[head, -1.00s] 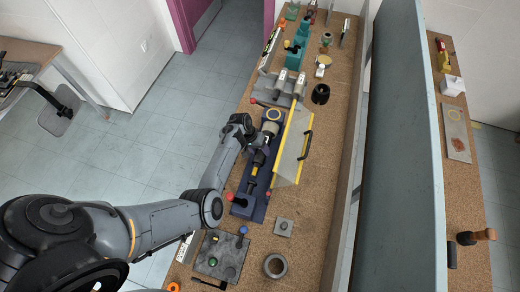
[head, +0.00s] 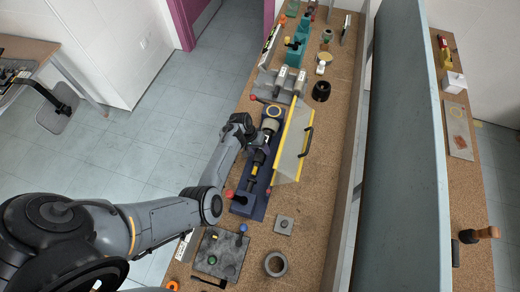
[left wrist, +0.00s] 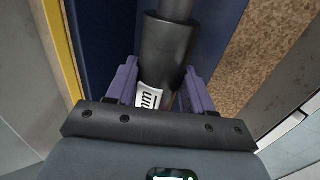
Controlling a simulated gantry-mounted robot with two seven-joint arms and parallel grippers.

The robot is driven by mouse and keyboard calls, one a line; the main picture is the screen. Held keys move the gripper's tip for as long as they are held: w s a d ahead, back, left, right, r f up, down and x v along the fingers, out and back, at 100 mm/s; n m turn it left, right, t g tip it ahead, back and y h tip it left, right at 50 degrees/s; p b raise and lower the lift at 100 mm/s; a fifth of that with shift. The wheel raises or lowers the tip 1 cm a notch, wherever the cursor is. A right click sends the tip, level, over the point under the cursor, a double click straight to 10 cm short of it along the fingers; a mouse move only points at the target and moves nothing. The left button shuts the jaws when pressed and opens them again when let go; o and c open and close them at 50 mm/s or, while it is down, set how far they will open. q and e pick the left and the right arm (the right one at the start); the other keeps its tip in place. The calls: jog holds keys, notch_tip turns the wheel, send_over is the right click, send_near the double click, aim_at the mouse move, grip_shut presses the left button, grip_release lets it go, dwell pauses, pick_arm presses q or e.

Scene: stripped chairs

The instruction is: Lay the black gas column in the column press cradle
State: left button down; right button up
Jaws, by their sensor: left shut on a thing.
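The black gas column (left wrist: 168,48) lies between my left gripper's purple fingers (left wrist: 160,72) in the left wrist view. A white label shows on it near the palm, and a narrower grey part runs off the top. My left gripper (head: 262,142) is shut on it, over the dark blue column press (head: 245,207) in the head view. The column is lined up along the press (left wrist: 102,40). I cannot tell whether it touches the cradle, which arm and gripper partly hide. My right gripper is not in view.
A clear guard with yellow edges (head: 293,145) and a black handle stands right of the press. A red-knobbed lever (head: 230,194) is at its near end. A dark plate with coloured knobs (head: 220,253) and a grey ring (head: 276,264) are nearer. Bare cork (head: 325,190) lies to the right.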

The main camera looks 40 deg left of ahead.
pick_arm(q)
jog(key=shift+c, duration=1.8)
grip_release()
jog(key=shift+w, duration=0.1)
jog(key=shift+f, duration=0.1)
